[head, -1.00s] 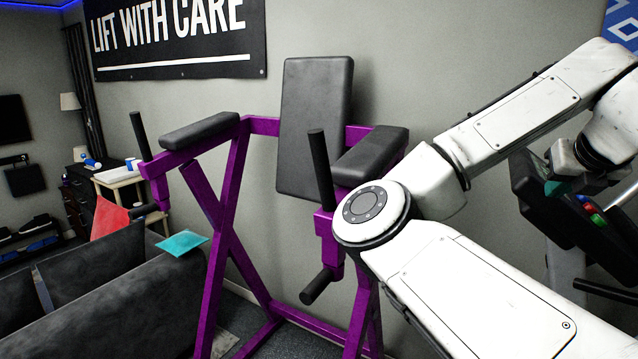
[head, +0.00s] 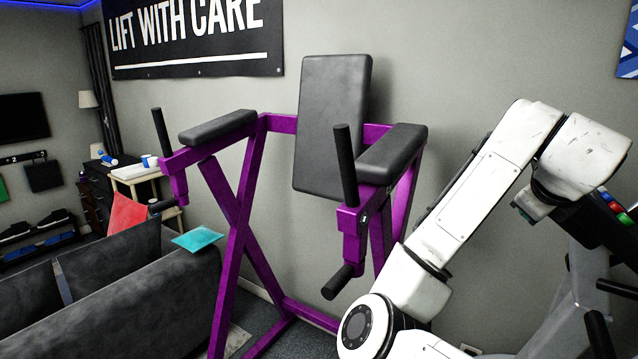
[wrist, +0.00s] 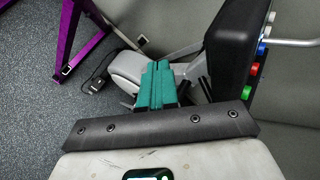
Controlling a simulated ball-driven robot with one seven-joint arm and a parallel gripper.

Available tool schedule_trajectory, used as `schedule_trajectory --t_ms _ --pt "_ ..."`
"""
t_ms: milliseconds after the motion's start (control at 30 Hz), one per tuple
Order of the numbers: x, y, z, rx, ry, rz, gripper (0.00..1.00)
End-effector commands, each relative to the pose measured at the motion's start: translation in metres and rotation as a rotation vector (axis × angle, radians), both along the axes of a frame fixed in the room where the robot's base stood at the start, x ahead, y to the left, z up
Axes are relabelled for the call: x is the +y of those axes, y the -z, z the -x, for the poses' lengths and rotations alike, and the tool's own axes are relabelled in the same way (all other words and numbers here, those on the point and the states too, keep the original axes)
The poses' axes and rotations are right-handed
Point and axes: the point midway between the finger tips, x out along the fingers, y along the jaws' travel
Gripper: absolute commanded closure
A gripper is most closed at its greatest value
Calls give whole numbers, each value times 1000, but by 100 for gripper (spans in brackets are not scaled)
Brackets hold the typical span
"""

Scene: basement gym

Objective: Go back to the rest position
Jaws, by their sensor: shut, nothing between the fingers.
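My gripper (wrist: 157,68) shows in the wrist view with its two teal fingers together and nothing between them. It points down past a grey and black exercise machine (wrist: 133,68), with the grey carpet beyond. I cannot tell whether it touches the machine. In the head view my white arm is bent on the right side, and its wrist hangs in front of the machine. The fingers are mostly hidden there.
A purple dip stand (head: 238,220) with black pads stands ahead, left of my arm. The machine's dark console (head: 612,215) with coloured buttons is close behind my wrist. A grey sofa (head: 130,300) bearing a teal item (head: 196,239) fills the lower left.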

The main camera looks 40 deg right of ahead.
Motion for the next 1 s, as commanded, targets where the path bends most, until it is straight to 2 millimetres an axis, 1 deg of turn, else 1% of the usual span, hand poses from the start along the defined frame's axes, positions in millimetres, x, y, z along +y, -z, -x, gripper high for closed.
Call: schedule_trajectory --t_ms 33,167,267,367,400,467,500,567,600,667,700,767,800,867,900,967,1000 --pt "6 17 -9 93 -81 40 100" --pt "22 50 -33 317 -314 149 100" --pt "39 80 -50 485 -505 225 100" --pt "59 113 -64 649 -704 295 100" --pt "68 127 -69 712 -787 322 100" --pt "82 150 -76 804 -916 359 100" --pt "93 165 -79 863 -1002 385 100" --pt "109 189 -82 947 -1134 420 100" --pt "121 206 -83 1002 -1225 441 100" --pt "140 231 -84 1076 -1366 477 100" --pt "153 249 -82 1123 -1460 496 100" --pt "173 275 -78 1186 -1607 528 100" --pt "187 293 -73 1224 -1706 548 100" --pt "209 319 -64 1271 -1859 578 100" --pt "223 336 -57 1298 -1963 597 100" --pt "246 361 -43 1327 -2120 627 100" --pt "262 377 -32 1339 -2228 646 100"
